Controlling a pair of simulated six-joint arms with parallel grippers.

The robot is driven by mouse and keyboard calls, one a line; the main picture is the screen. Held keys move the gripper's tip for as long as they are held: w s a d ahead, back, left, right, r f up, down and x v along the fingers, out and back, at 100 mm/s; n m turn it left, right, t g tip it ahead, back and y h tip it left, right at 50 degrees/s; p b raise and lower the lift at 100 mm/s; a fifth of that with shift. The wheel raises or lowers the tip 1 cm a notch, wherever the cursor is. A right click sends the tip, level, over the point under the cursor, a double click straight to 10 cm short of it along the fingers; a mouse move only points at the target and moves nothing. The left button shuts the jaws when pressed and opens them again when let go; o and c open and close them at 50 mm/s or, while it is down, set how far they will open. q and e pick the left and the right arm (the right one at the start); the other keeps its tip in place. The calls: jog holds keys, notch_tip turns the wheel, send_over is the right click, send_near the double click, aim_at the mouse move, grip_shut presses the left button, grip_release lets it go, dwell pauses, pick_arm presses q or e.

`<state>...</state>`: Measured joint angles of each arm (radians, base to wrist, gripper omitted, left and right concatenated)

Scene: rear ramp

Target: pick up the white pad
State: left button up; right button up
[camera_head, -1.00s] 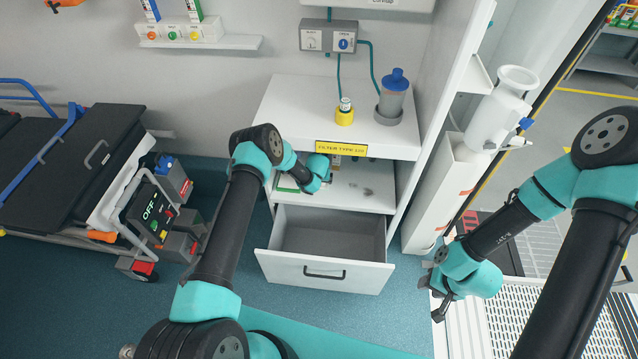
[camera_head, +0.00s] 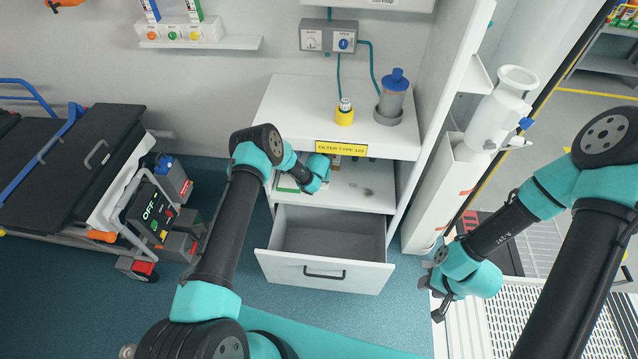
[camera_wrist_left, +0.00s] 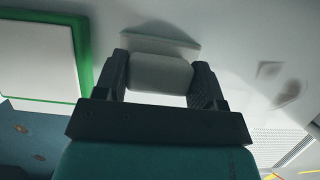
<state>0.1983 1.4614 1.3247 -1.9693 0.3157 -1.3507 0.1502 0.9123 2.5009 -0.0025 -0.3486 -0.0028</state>
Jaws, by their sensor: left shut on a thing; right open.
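The white pad (camera_wrist_left: 160,73) is a small, rounded white block in the left wrist view. My left gripper (camera_wrist_left: 160,78) is shut on it, with one dark finger on each side. In the head view my left arm reaches into the open shelf of the white cabinet, and its fingertips and the pad are hidden there. My right gripper (camera_head: 440,295) is open and empty, to the right of the cabinet and apart from it.
A green-edged white item (camera_wrist_left: 40,55) lies left of the pad. Dark smudges (camera_wrist_left: 285,85) mark the shelf to the right. An open, empty drawer (camera_head: 328,235) sticks out below the shelf (camera_head: 350,197).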

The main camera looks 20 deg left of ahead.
pick_arm(q)
jog(key=shift+c, duration=0.4)
jog(key=shift+r, duration=0.1)
jog(key=shift+r, duration=1.55)
jog(key=shift+s+r, duration=0.15)
jog(key=shift+s, duration=0.15)
jog(key=s+d+r, duration=0.1)
jog(key=s+d, duration=0.3)
jog(key=s, duration=1)
jog(key=shift+s+d+r, duration=0.2)
jog(key=shift+s, duration=0.2)
